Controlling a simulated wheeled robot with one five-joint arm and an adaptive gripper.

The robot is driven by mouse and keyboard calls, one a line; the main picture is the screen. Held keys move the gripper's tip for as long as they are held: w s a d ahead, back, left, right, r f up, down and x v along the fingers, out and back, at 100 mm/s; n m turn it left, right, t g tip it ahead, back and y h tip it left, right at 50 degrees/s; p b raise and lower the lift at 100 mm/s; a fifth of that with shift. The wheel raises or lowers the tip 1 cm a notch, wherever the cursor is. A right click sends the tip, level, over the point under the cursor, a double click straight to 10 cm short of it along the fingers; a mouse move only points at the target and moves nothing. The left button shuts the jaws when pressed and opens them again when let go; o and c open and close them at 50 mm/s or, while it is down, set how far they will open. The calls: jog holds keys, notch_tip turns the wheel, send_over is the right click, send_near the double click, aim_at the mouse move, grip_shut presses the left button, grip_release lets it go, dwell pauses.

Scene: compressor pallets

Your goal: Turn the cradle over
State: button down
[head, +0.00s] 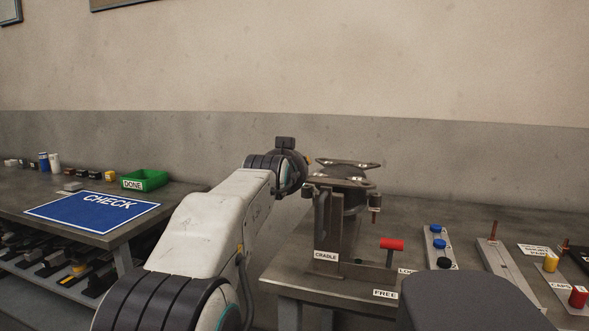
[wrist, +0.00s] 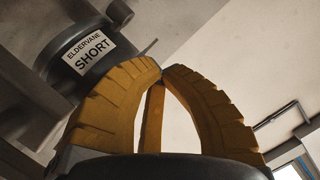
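The cradle (head: 325,262) is a grey metal stand on the right bench, labelled CRADLE. A flat X-shaped plate (head: 343,171) lies across its top, and a copper-coloured stub points down at its right side. A red handle (head: 391,244) stands on a post at its right foot. In the wrist view a dark rounded body (wrist: 88,58) labelled ELDERVANE SHORT fills the upper left. My gripper (wrist: 162,71) has yellow ribbed fingers whose tips meet, with nothing seen between them. In the head view my wrist is left of the cradle's top and hides most of the gripper; contact is unclear.
The left bench has a blue CHECK mat (head: 92,211), a green DONE bin (head: 145,180) and small parts. Right of the cradle are a strip with blue and black caps (head: 439,247), another fixture (head: 497,262), and yellow and red caps (head: 578,296). A dark rounded shape covers the front right.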

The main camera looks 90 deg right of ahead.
jog(key=shift+w+f, duration=0.15)
jog(key=shift+f, duration=0.15)
dwell(0.4)
jog(key=shift+r, duration=0.1)
